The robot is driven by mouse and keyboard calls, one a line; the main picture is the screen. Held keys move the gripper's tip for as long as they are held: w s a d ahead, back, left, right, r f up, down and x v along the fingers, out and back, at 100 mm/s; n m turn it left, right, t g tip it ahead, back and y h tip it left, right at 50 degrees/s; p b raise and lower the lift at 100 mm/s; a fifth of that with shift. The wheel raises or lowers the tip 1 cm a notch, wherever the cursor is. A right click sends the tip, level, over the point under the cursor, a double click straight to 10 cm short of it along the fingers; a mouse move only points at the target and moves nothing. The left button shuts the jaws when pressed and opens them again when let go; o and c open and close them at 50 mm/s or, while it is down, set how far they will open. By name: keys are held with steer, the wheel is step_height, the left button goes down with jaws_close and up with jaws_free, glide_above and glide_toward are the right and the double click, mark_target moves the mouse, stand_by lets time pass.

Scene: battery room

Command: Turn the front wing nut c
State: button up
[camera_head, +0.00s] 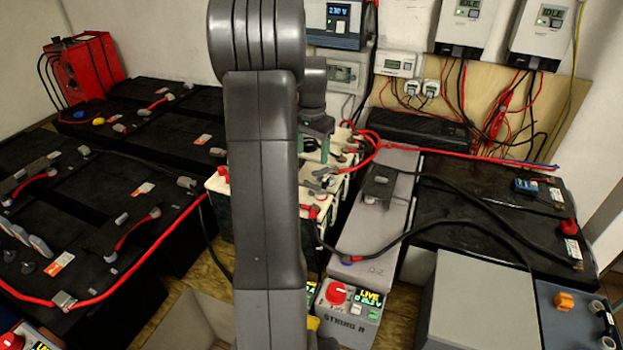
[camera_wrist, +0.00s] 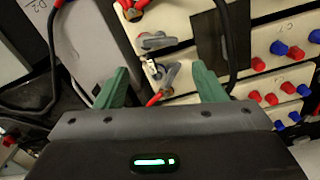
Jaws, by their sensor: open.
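My gripper (camera_wrist: 161,76) is open in the wrist view, with its two green fingers spread apart. A grey wing-shaped nut on a terminal (camera_wrist: 166,74) shows between and just beyond the fingers, with a red lead below it. I cannot tell which is wing nut c, or whether a finger touches either. In the head view my gripper (camera_head: 318,150) is above the cream batteries (camera_head: 219,200), and grey terminal pieces (camera_head: 320,173) show just below it. My arm hides part of these batteries.
A black cable (camera_wrist: 224,45) runs beside the right finger. Red and blue caps (camera_wrist: 279,48) line the cream batteries to the right. A grey case (camera_head: 376,240) with a black cable stands right of my gripper in the head view. Black batteries (camera_head: 165,205) with red cables fill the left.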

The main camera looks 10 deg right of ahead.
mark_target(312, 184)
step_height(312, 184, down, 11)
steer(key=shift+r, duration=0.1)
stand_by(0.3)
steer(key=c, duration=0.7)
steer(key=shift+n, duration=1.6)
steer(key=o, duration=0.7)
steer(key=shift+r, duration=0.1)
